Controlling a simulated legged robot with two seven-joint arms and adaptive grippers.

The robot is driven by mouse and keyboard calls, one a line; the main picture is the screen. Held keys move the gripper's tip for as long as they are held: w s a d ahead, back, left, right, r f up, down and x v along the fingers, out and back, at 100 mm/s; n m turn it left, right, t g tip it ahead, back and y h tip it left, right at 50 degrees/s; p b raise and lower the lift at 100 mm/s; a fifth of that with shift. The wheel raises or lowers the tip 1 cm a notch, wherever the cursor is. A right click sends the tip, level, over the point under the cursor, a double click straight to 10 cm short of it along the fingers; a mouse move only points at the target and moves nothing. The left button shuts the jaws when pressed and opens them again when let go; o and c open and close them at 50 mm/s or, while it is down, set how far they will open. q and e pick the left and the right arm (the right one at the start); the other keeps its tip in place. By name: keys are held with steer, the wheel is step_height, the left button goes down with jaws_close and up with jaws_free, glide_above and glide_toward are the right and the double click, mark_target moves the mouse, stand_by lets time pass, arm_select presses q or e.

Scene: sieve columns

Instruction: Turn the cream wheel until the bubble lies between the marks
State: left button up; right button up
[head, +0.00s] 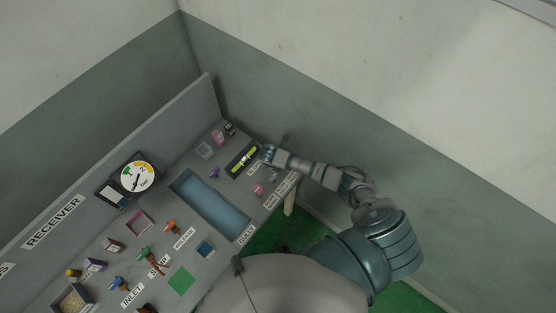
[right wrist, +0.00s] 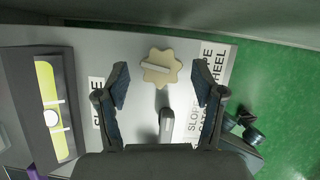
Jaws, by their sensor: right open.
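The cream wheel (right wrist: 158,76), lobed with a pale bar across it, shows in the right wrist view on the grey bench. My right gripper (right wrist: 161,84) is open, its two fingers apart on either side of the wheel in that view, with nothing held. I cannot tell its height above the wheel. In the head view the right gripper (head: 268,154) hides the wheel. The level, a yellow-green vial (right wrist: 47,79) in a dark housing, lies left of the gripper; it also shows in the head view (head: 243,160).
A blue trough (head: 212,205) and a round gauge (head: 139,177) lie further left. Several small boxes and coloured valves cover the bench's near left. A wall stands behind.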

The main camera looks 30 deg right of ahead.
steer(key=v, duration=1.1)
